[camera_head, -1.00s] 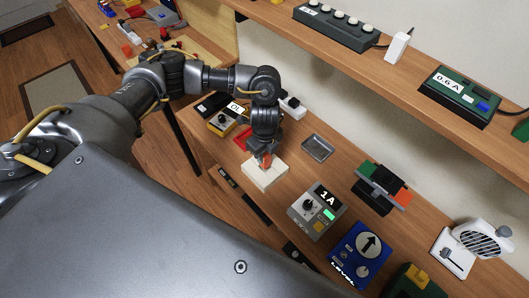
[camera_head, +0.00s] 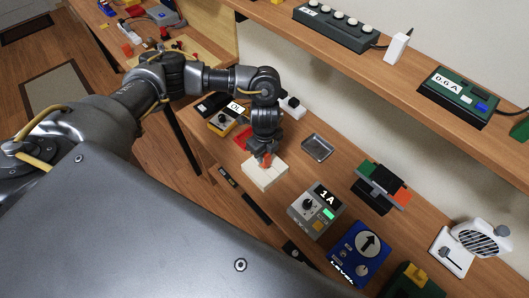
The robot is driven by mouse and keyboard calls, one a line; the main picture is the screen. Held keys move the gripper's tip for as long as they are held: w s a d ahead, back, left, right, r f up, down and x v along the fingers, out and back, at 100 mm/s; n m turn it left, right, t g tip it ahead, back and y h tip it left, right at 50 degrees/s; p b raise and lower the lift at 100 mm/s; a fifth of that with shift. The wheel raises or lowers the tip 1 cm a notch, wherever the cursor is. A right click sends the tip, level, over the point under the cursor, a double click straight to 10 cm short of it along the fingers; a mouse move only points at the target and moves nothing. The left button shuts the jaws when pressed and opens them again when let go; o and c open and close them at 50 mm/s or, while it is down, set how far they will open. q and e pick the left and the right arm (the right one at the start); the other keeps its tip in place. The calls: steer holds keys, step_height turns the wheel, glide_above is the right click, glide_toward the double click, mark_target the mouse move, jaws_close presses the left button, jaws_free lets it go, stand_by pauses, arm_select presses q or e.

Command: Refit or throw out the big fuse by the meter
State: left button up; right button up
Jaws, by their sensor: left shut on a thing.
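My left gripper (camera_head: 265,158) points down over a cream block-like holder (camera_head: 265,174) on the bench. It is shut on a small orange-red piece, the fuse (camera_head: 267,160), which sits at the top of the holder; I cannot tell how deep it is in it. A yellow meter (camera_head: 222,122) with a dial and a display reading "OL" stands behind and left of the holder. A grey box (camera_head: 316,208) with a dial, a green light and a "1A" display stands to the right. My right gripper is not in view.
A red tray (camera_head: 243,137) lies beside the arm, partly hidden. A grey metal tray (camera_head: 318,148) is empty. A blue level box (camera_head: 358,255), a red-and-green rocker (camera_head: 383,186) and a white fan unit (camera_head: 470,243) stand to the right. A shelf with a "0.6A" box (camera_head: 459,92) runs above.

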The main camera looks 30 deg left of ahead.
mark_target(265, 160)
arm_select(q)
steer(key=shift+p, duration=0.5)
stand_by(0.7)
steer(key=shift+f+b, duration=1.6)
steer(key=shift+f, duration=0.8)
steer(key=o, duration=1.1)
step_height(265, 160, up, 11)
steer(key=shift+f+p, duration=0.1)
steer(key=shift+p, duration=0.2)
